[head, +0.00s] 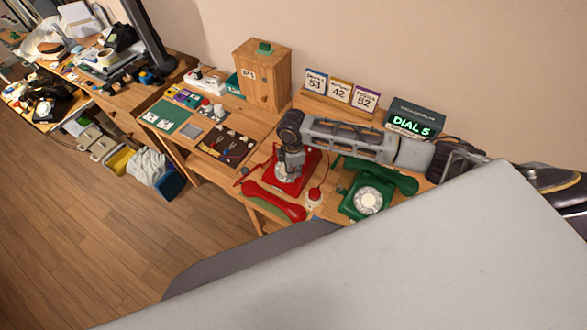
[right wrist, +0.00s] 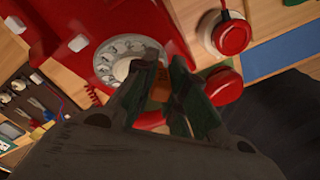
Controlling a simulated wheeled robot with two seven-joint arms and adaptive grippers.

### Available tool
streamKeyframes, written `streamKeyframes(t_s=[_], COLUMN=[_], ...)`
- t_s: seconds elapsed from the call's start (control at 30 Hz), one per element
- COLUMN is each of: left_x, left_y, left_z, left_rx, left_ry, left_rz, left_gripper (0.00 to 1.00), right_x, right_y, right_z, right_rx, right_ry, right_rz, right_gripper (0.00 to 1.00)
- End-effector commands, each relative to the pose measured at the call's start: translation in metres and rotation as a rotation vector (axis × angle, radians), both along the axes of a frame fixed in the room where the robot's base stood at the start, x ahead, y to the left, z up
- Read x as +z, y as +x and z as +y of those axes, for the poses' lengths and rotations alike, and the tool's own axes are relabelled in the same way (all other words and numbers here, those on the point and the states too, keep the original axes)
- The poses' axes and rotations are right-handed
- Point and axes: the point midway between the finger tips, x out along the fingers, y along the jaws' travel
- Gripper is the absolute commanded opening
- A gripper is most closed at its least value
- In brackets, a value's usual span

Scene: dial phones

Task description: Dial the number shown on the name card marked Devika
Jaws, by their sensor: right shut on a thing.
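Three name cards stand in a wooden holder: a blue-topped card (head: 315,80) with 53, whose small name looks like Devika, a yellow-topped one (head: 340,91) with 42 and a purple-topped one (head: 366,98) with 52. A dark display (head: 411,122) reads DIAL 5 in green. My right gripper (head: 289,172) is over the red phone (head: 301,184). In the right wrist view its fingertips (right wrist: 164,88) are shut on a small brown piece (right wrist: 160,88) at the edge of the white dial (right wrist: 118,58), partly covering the dial. My left gripper is out of view.
A green phone (head: 370,195) stands right of the red one. The red handset (head: 272,201) lies off the phone at the table's front edge. A wooden cabinet (head: 262,75) stands at the back.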

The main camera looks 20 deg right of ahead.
Motion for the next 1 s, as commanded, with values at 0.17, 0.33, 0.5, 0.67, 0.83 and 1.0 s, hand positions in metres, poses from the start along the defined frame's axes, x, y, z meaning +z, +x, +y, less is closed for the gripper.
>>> streamKeyframes(t_s=[0.17, 0.33, 0.5, 0.67, 0.83, 1.0], left_x=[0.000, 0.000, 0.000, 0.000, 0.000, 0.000], left_y=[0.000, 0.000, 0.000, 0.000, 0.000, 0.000], left_z=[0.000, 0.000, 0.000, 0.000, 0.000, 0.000], left_rx=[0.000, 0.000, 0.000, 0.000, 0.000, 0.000], left_ry=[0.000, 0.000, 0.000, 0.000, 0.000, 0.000], left_rz=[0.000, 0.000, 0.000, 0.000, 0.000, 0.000], left_gripper=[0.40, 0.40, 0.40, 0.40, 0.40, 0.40], right_x=[0.007, 0.014, 0.016, 0.016, 0.016, 0.018], right_y=[-0.001, -0.003, -0.004, -0.004, -0.004, -0.004], right_z=[0.003, 0.005, 0.005, 0.005, 0.005, 0.006], right_rx=[0.000, 0.000, 0.000, 0.000, 0.000, 0.000], right_ry=[0.002, 0.001, 0.000, 0.000, 0.000, 0.001], right_rz=[-0.002, -0.001, -0.001, -0.001, -0.001, -0.002], right_gripper=[0.03, 0.03, 0.03, 0.03, 0.03, 0.03])
